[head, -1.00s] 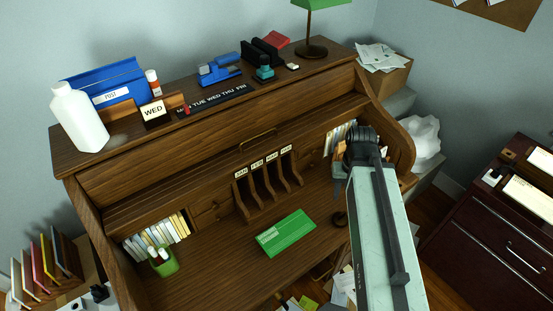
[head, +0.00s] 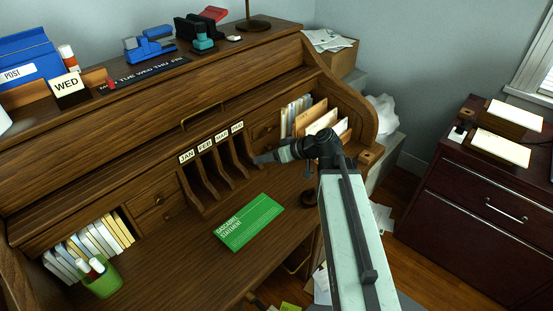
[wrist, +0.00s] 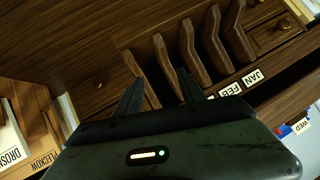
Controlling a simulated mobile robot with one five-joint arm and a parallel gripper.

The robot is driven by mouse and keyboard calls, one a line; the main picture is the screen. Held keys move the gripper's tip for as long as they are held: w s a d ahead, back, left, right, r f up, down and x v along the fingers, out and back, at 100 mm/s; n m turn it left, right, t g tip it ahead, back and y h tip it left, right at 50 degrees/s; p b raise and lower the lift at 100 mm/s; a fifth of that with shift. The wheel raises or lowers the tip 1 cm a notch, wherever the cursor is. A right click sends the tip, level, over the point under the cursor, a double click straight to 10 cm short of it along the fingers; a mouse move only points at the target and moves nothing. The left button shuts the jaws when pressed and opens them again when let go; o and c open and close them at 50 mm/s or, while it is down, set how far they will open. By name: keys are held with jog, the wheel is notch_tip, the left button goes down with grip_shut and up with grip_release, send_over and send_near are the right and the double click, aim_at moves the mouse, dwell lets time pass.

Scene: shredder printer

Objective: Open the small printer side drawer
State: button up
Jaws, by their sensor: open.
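No printer can be made out. The rolltop desk (head: 300,95) has small wooden drawers with round knobs on both sides of its labelled upright slots (head: 217,170). The drawers right of the slots (head: 263,131) are partly hidden by the slots and my arm. The left drawers (head: 156,208) look shut. My gripper (head: 262,159) is in front of the right end of the slots, pointing left. In the wrist view my gripper (wrist: 160,90) is open and empty, its fingers toward the slot dividers, with a drawer (wrist: 100,90) just left of them.
A green booklet (head: 248,221) lies on the desktop. A green cup (head: 102,279) stands at the left and upright folders (head: 318,117) at the right. A dark red cabinet (head: 480,210) with a metal handle stands at the right. The desktop around the booklet is clear.

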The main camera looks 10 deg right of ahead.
jog(key=w+d+f+t+y+b, duration=0.2)
jog(key=w+d+f+t+b, duration=0.15)
jog(key=w+d+b, duration=0.2)
jog(key=t+b, duration=0.4)
jog(key=t, duration=0.1)
send_near(271, 130)
jog(key=w, duration=0.1)
jog(key=shift+n+g, duration=0.25)
jog(key=shift+n, duration=0.15)
jog(key=x, duration=0.7)
jog(key=shift+w+a+r, duration=0.1)
jog(key=shift+a, duration=0.2)
grip_shut()
